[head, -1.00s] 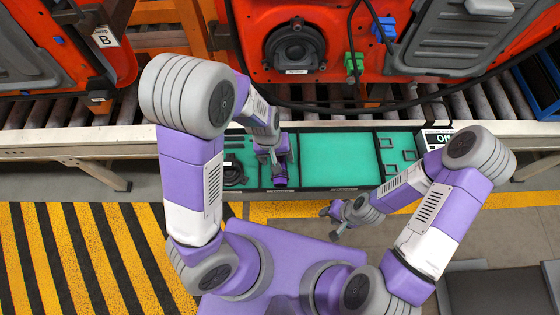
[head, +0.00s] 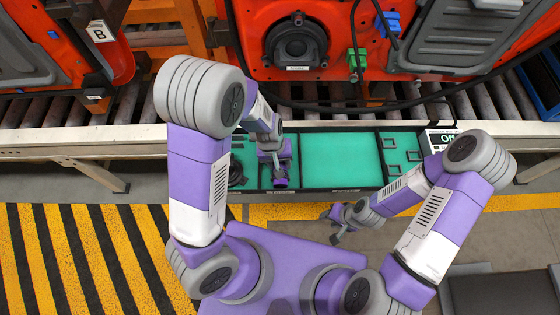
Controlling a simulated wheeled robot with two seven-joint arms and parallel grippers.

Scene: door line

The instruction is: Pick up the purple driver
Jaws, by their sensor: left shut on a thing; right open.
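The purple driver (head: 280,181) shows its purple end at the left part of the green-lined tray (head: 342,155). My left gripper (head: 277,160) comes down over the driver from above and is shut on it. The gripper and wrist hide much of the driver, and I cannot tell whether it is clear of the tray floor. My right gripper (head: 336,226) is open and empty, in front of the tray's near edge and apart from it.
A black round part (head: 236,172) lies in the tray's left compartment. A display box (head: 440,139) stands at the tray's right end. Behind are the roller conveyor (head: 130,108) and an orange door (head: 330,75) with a round speaker (head: 296,45). The tray's middle is clear.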

